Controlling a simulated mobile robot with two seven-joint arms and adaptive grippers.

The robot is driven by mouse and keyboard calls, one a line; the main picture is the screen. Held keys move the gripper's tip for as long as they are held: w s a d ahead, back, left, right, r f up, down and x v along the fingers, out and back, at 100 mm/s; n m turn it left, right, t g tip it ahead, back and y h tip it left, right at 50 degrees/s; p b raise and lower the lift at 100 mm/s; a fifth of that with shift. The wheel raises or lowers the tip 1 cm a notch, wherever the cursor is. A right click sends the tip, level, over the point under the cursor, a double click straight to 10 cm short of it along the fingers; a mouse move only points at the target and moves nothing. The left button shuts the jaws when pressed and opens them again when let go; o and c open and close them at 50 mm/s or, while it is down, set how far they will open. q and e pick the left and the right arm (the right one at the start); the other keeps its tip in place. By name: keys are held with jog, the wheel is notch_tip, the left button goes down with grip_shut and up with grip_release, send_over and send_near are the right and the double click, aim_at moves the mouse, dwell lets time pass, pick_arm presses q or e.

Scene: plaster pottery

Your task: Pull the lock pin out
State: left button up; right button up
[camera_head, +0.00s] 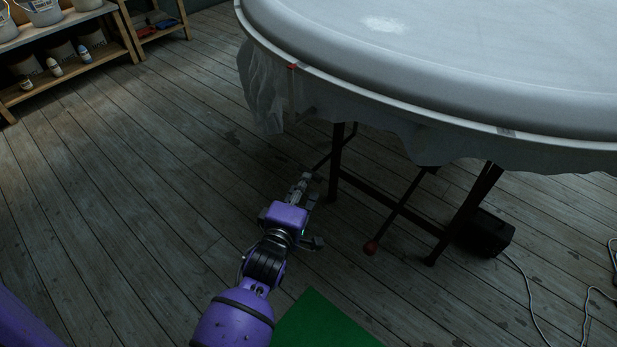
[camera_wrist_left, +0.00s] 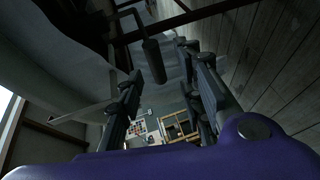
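No part is clearly recognisable as the lock pin. A dark cylindrical handle (camera_wrist_left: 153,61) on a bent rod shows ahead of my left gripper in the left wrist view. It appears between the two finger lines, and I cannot tell whether it is the pin. My left gripper (camera_wrist_left: 165,84) is open, its fingers wide apart, with nothing clearly held. In the head view my left gripper (camera_head: 305,193) is low beside the left leg of the table frame (camera_head: 336,165), under the rim. My right gripper is not in view.
The big round table (camera_head: 450,60) with hanging plastic sheet (camera_head: 265,95) overhangs this area. A black box (camera_head: 487,232) with cables lies at right. Shelves (camera_head: 70,65) stand at upper left. The floor at left is clear.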

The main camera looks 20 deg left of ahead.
pick_arm(q)
jog(key=s, duration=0.4)
jog(key=s+r, duration=0.1)
jog(key=shift+s+d, duration=0.2)
jog(key=shift+s, duration=0.2)
